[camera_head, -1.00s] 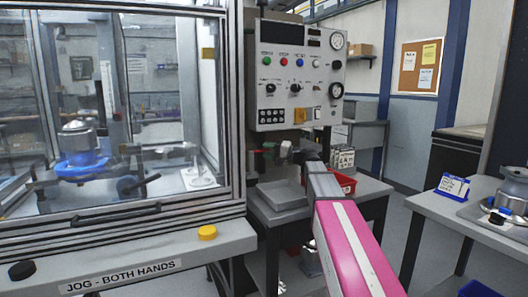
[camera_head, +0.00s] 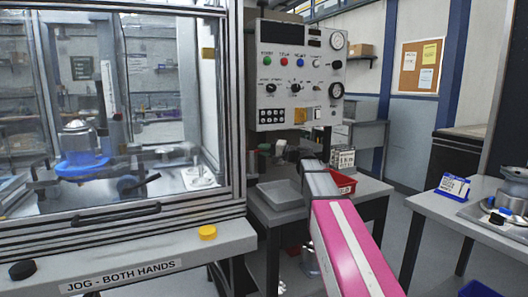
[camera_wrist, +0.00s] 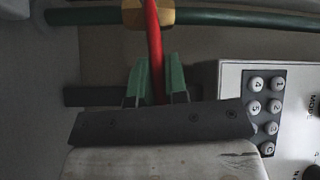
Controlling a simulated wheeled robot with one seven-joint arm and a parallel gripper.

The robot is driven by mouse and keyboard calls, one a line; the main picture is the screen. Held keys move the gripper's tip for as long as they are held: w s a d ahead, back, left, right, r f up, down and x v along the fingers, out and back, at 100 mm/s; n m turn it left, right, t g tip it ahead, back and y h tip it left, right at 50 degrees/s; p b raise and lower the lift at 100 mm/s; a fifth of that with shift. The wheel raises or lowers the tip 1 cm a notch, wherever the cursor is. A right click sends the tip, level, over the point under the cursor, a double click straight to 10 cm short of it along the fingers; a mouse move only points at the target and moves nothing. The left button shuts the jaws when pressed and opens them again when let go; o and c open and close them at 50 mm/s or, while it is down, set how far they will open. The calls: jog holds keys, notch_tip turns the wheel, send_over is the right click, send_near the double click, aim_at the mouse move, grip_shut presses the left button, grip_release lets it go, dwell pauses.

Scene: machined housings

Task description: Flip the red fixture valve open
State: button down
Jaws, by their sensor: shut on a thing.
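The red valve lever (camera_wrist: 154,45) runs down from a brass valve body (camera_wrist: 148,15) in the wrist view. The brass body sits on a green pipe (camera_wrist: 230,18). My gripper (camera_wrist: 158,82) has its two green fingers shut on the red lever, one on each side. The lever's lower end is hidden behind the gripper body. In the head view my gripper (camera_head: 281,149) is small, below the control panel, and the lever cannot be made out there.
The control panel (camera_head: 296,75) hangs just above my gripper, and its keypad (camera_wrist: 262,112) is close on the right in the wrist view. A grey tray (camera_head: 280,194) and a red bin (camera_head: 343,183) stand below. The glazed machine enclosure (camera_head: 140,200) is at left.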

jog(key=r+n+h, duration=0.2)
jog(key=shift+s+a+r+n+g+h, duration=0.15)
jog(key=shift+a+r+n+g+h, duration=0.15)
jog(key=shift+a+r+n+g, duration=0.1)
jog(key=a+r+n+h, duration=0.1)
jog(key=r+n+h, duration=0.1)
jog(key=h, duration=0.1)
jog(key=shift+s+a+r, duration=0.2)
jog(key=shift+s+a, duration=0.15)
jog(key=shift+s, duration=0.05)
jog(key=h, duration=0.1)
jog(key=a+r+n+h, duration=0.1)
jog(key=s+a+n+h, duration=0.1)
jog(key=shift+a+r+t+h, duration=0.2)
jog(key=shift+a+t+h, duration=0.1)
jog(key=shift+h, duration=0.1)
jog(key=shift+s+a+r+n+t+h, duration=0.1)
jog(key=shift+s+a+n+t+h, duration=0.15)
jog(key=shift+a+n+h, duration=0.35)
jog(key=shift+s+a+n+t+h, duration=0.15)
jog(key=shift+s+a+n+h, duration=0.1)
jog(key=shift+a+n+h, duration=0.35)
jog(key=shift+d, duration=0.15)
jog(key=c, duration=1.1)
grip_release()
jog(key=shift+c, duration=0.2)
jog(key=v, duration=1)
jog(key=shift+s+r, duration=0.3)
